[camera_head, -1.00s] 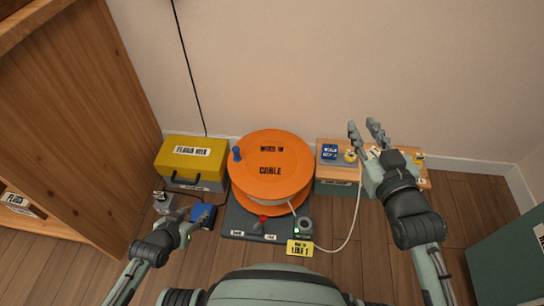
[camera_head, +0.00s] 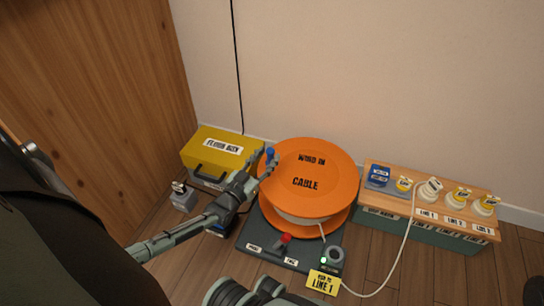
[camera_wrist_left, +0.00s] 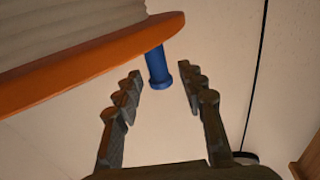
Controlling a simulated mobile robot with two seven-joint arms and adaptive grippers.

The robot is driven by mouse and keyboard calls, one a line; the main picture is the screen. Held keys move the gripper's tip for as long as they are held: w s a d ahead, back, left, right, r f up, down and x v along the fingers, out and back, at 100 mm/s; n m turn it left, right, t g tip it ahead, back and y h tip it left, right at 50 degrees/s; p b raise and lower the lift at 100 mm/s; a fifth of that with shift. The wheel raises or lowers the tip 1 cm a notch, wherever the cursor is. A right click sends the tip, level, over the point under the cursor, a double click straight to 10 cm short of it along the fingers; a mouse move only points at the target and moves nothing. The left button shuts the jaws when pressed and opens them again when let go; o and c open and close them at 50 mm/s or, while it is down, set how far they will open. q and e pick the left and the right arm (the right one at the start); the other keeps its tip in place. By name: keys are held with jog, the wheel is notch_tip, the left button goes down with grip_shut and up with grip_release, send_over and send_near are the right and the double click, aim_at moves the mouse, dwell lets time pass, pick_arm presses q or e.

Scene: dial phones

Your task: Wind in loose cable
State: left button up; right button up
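The orange cable reel (camera_head: 308,172) stands on a dark base plate (camera_head: 253,236). A blue crank knob (camera_head: 270,154) stands up at the left of its top disc. My left gripper (camera_head: 264,166) is at this knob. In the left wrist view its two fingers are open, with the blue knob (camera_wrist_left: 157,68) between and just beyond the tips; no contact shows. White cable (camera_head: 408,240) runs from the reel past a grey ring guide (camera_head: 332,256), loops over the floor and rises to a white plug (camera_head: 430,188) on the wooden-topped box.
The wooden-topped box (camera_head: 400,220) carries several labelled plugs. A red lever (camera_head: 285,240) and yellow "LINE 1" sign (camera_head: 322,283) are at the base's front. A yellow box (camera_head: 222,150) stands left of the reel, beside the wooden cabinet (camera_head: 110,100).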

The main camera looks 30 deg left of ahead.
pick_arm(q)
jog(key=shift+w, duration=1.15)
grip_shut()
